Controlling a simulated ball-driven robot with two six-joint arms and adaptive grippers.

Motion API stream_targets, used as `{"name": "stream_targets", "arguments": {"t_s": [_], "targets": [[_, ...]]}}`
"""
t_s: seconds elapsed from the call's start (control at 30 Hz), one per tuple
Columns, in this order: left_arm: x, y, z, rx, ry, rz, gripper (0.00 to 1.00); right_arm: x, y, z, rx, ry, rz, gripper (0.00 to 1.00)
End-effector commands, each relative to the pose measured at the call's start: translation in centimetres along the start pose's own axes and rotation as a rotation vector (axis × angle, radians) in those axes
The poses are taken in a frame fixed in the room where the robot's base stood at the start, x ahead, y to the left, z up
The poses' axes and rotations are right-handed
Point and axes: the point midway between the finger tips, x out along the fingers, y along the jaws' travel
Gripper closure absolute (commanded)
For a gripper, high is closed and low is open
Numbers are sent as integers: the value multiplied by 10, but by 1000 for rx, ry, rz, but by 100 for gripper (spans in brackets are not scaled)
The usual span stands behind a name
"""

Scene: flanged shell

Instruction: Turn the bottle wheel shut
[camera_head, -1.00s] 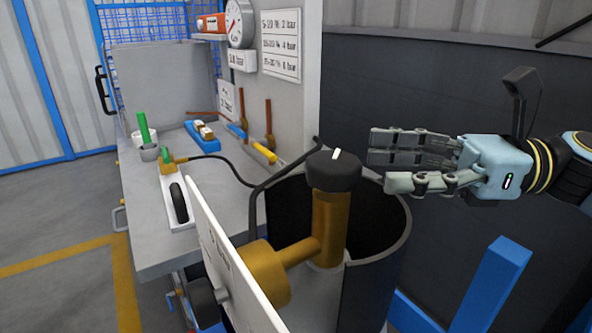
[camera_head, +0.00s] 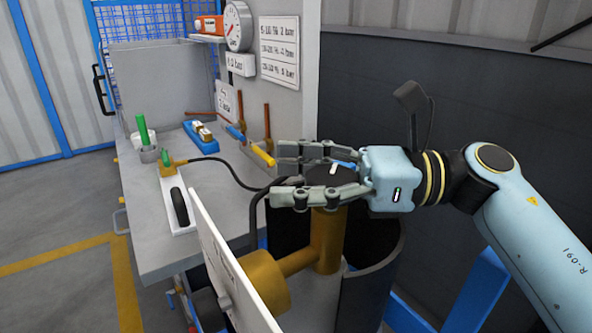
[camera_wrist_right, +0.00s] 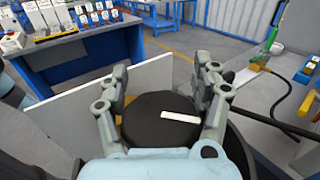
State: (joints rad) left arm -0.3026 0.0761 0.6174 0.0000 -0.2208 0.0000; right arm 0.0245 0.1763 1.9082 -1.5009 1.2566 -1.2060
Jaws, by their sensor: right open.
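The bottle wheel is a black round knob (camera_wrist_right: 158,130) with a white mark on top. In the head view it sits on the brass valve (camera_head: 326,240), partly hidden by my right gripper (camera_head: 285,172). My right gripper is open, its fingers on either side of the wheel in the wrist view (camera_wrist_right: 165,85). I cannot tell whether the fingers touch the wheel. The valve rises inside a dark open cylinder shell (camera_head: 365,295), with a brass side outlet toward a white panel (camera_head: 225,265). My left gripper is not in view.
A grey workbench (camera_head: 165,250) stands at left with a green-handled tool (camera_head: 144,133), a blue tray (camera_head: 200,135) and a black hose (camera_head: 225,168). A round gauge (camera_head: 237,26) is on the wall behind. A blue frame post (camera_head: 478,290) stands at the lower right.

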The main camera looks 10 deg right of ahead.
Motion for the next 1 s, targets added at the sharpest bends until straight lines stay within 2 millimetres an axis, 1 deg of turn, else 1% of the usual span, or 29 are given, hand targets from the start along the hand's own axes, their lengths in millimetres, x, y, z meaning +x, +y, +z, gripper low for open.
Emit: {"name": "stream_targets", "arguments": {"t_s": [0.1,0.5,0.73,1.0], "targets": [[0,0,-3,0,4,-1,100,0,0,0,0,0,0,36],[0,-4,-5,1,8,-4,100,0,0,0,0,0,0,88],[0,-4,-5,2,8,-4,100,-1,0,0,1,0,0,100],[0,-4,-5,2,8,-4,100,-1,0,0,1,1,0,100]]}}
